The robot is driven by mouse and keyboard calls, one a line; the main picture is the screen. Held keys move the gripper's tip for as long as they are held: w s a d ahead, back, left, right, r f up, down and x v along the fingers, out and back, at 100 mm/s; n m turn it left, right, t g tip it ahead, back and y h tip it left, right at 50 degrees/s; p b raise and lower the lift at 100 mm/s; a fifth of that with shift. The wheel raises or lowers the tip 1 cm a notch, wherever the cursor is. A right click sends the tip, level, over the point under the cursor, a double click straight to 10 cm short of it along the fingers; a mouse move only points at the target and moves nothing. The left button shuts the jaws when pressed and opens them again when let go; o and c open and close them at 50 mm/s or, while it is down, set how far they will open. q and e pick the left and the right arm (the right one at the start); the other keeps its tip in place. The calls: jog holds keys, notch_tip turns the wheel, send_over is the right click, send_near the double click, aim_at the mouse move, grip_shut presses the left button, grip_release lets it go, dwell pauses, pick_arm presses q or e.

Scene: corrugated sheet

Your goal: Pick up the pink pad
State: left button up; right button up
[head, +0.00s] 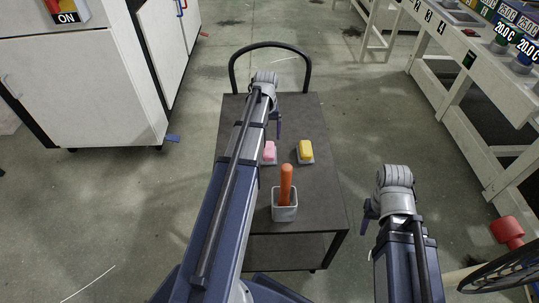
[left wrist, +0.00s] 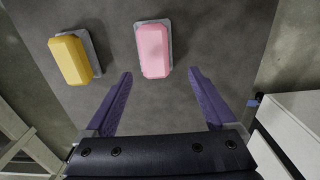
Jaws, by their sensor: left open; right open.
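The pink pad (head: 269,151) lies on the dark cart top (head: 315,190), partly hidden by my left arm in the head view. In the left wrist view the pink pad (left wrist: 153,50) sits on a grey base, ahead of and between the fingers. My left gripper (left wrist: 160,82) is open and empty, apart from the pad. In the head view my left gripper (head: 278,122) hangs over the cart. My right gripper (head: 370,213) is to the right of the cart, with its fingers small and partly hidden in the head view.
A yellow pad (head: 305,150) on a grey base lies right of the pink one. A pale square cup (head: 284,206) holding an orange stick (head: 286,182) stands nearer me. The cart's handle (head: 270,45) rises at the far end. A white cabinet (head: 80,85) stands left.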

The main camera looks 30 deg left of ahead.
aim_at(269, 148)
pick_arm(q)
jog(key=shift+f, duration=0.65)
pick_arm(e)
jog(key=shift+f, duration=0.6)
pick_arm(q)
jog(key=shift+d+f+b, duration=0.1)
jog(key=shift+b, duration=0.25)
pick_arm(e)
jog(key=shift+f, duration=0.15)
pick_arm(q)
jog(key=f+b, duration=0.1)
jog(key=d+f+b, duration=0.1)
jog(key=f+b, duration=0.1)
jog(key=s+f+b, duration=0.1)
jog(key=shift+d+f, duration=0.15)
jog(key=shift+f, duration=0.1)
jog(key=shift+f+b, duration=0.3)
jog(key=shift+b, duration=0.25)
pick_arm(e)
notch_tip(269, 148, down, 5)
jog(key=shift+r, duration=0.1)
pick_arm(q)
jog(key=shift+r, duration=0.1)
grip_shut()
